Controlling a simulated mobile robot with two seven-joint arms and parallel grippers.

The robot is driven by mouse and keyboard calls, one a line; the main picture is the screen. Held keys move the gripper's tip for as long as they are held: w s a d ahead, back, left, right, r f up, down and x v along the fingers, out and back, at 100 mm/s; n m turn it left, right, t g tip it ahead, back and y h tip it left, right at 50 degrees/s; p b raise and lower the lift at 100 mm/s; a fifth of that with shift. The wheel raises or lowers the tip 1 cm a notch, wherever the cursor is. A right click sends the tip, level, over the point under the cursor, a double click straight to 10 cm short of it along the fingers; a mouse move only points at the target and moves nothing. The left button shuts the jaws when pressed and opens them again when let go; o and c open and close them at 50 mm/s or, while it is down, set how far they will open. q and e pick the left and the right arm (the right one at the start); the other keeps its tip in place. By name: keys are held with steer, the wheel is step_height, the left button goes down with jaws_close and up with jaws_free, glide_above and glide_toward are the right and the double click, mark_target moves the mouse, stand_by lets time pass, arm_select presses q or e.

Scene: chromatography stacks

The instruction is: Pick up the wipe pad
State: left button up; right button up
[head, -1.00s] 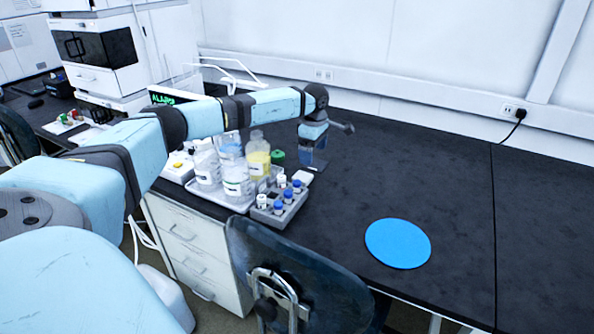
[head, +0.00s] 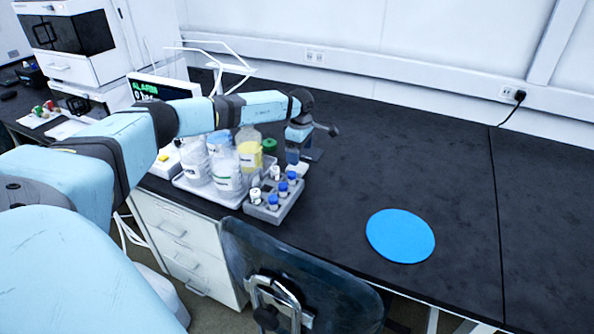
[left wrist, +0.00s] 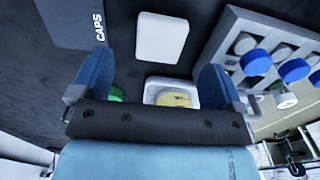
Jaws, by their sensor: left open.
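The wipe pad, a small white rounded square (left wrist: 162,38), lies flat on the dark bench in the left wrist view, beyond the fingertips. In the head view the pad (head: 297,170) shows as a small pale patch just behind the vial rack, below my left gripper (head: 292,158). In the left wrist view my left gripper (left wrist: 153,80) has its two blue fingers wide apart, with nothing gripped between them. The pad is apart from both fingers. My right gripper is not in view.
A grey rack (head: 272,210) of blue- and white-capped vials stands close to the pad. A tray of bottles (head: 210,197) is left of it. A dark block marked CAPS (left wrist: 72,22) lies near the pad. A blue round mat (head: 400,236) lies on clear bench to the right.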

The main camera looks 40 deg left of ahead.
mark_target(299, 167)
arm_select(q)
step_height(299, 167, down, 6)
steer(key=shift+s+r+b, duration=0.1)
steer(key=shift+b, duration=0.25)
steer(key=c, duration=1)
